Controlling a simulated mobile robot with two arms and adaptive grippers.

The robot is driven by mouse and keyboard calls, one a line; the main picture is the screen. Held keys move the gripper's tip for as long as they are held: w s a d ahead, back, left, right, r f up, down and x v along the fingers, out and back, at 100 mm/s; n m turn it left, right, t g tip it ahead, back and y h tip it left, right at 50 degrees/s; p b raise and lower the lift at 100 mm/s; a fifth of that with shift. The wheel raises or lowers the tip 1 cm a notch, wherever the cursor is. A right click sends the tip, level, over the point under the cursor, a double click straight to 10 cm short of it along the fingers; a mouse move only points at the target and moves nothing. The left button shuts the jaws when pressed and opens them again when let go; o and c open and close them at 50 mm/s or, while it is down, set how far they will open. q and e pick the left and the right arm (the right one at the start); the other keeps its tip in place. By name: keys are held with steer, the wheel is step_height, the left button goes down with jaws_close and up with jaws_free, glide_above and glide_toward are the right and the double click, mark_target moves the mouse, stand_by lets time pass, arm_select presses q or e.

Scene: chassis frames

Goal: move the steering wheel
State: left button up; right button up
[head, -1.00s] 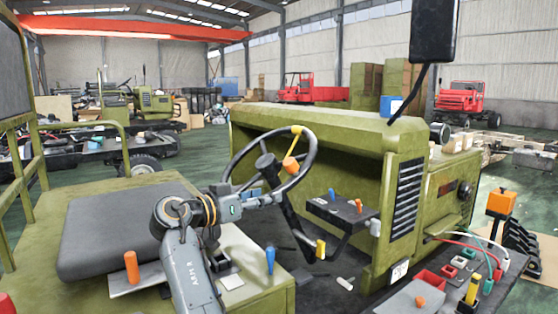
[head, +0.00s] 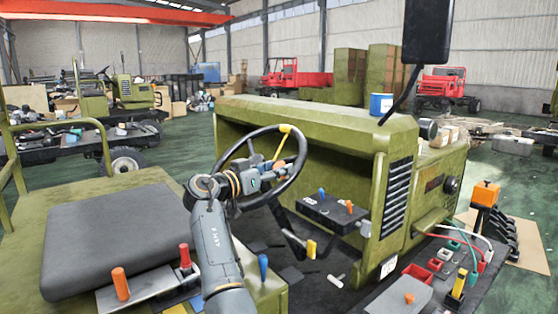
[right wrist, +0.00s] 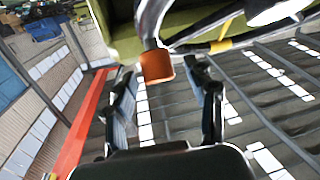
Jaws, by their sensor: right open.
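The black steering wheel (head: 305,149) stands tilted on its column in the green vehicle's cab. It has a yellow mark near the top of its rim and an orange knob (head: 279,165). My right gripper (head: 274,174) is at the wheel, close to the knob and partly covering it. In the right wrist view the gripper (right wrist: 162,85) is open, and the orange knob (right wrist: 157,65) shows between and beyond its fingertips. A grey curved part of the wheel (right wrist: 150,20) runs above the knob. I cannot tell whether a finger touches it. My left gripper is not in view.
A dark seat pad (head: 115,232) lies left of my arm. A panel with small levers (head: 335,213) is just right of the wheel. The green dashboard (head: 310,120) rises behind it. A mirror (head: 428,45) hangs at upper right, and a console with cables (head: 440,270) is at lower right.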

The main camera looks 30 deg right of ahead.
steer(key=shift+d+r, duration=0.15)
steer(key=shift+d, duration=0.6)
steer(key=shift+w+d, duration=0.1)
steer(key=shift+d, duration=0.05)
steer(key=shift+c, duration=0.2)
jaws_close()
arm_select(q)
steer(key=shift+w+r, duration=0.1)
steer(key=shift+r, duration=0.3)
arm_select(e)
steer(key=shift+w, duration=0.1)
